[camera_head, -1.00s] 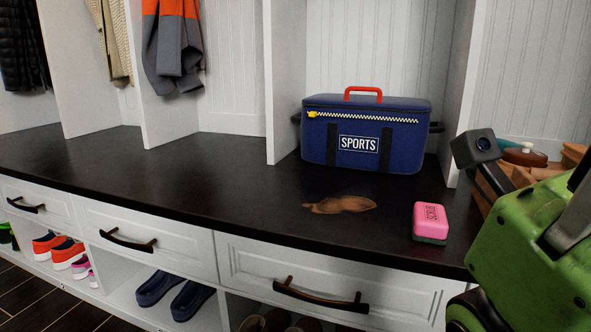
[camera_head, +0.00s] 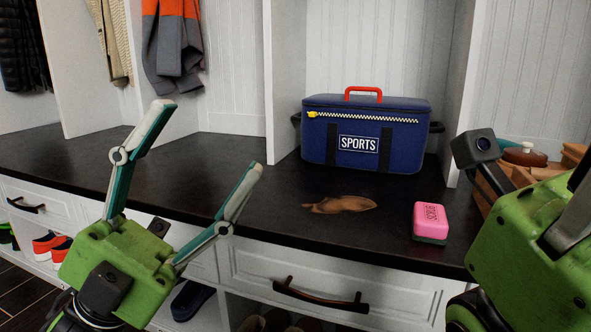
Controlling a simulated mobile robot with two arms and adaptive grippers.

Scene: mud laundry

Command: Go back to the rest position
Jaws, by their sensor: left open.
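My left gripper (camera_head: 212,136) is in the left part of the head view, in front of the dark bench top. Its two white and teal fingers are spread wide with nothing between them. My right arm's green wrist housing (camera_head: 530,235) fills the lower right, with a dark camera block on it.
A brown smear (camera_head: 340,204) lies on the dark bench top (camera_head: 270,200). A pink scrub sponge (camera_head: 429,221) stands near the right arm. A blue sports bag (camera_head: 366,135) sits behind. A wooden crate (camera_head: 487,190) is at right. Drawers and shoe cubbies are below.

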